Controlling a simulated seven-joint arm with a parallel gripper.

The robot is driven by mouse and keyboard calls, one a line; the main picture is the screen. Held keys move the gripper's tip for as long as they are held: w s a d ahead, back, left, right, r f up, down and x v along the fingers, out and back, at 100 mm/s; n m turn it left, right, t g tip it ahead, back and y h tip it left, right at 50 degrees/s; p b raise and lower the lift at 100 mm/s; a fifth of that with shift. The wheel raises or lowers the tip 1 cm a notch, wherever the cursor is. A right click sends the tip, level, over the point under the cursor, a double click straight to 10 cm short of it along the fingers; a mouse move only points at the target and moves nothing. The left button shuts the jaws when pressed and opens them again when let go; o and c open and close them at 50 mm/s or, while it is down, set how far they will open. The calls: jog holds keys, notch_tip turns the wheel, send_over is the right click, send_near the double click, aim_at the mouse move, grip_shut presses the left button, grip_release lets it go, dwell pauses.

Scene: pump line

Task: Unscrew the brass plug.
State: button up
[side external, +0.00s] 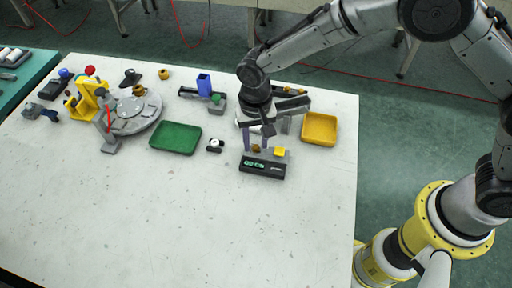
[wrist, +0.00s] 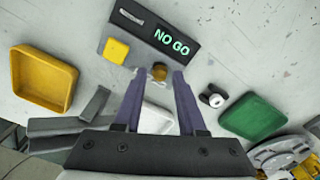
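The brass plug (wrist: 160,72) is a small, round, brown-gold piece in the wrist view. It sits at a grey block beside a yellow square (wrist: 116,51), next to the black gauge box. In the side view the plug (side external: 256,149) is small and partly hidden by the fingers. My gripper (wrist: 159,74) has its two purple fingers spread, with the plug between the fingertips and a visible gap on each side. In the side view my gripper (side external: 256,145) points down at the plug. I cannot tell the exact height of the fingertips.
The black box (wrist: 155,27) shows green "NO GO" letters. A yellow tray (side external: 334,130) stands right, a green tray (side external: 175,150) left. A small black-and-white part (side external: 215,145) lies between. A grey turntable (side external: 135,125) stands farther left. The table's front is clear.

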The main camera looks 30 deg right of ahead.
jog(key=shift+r, duration=2.25)
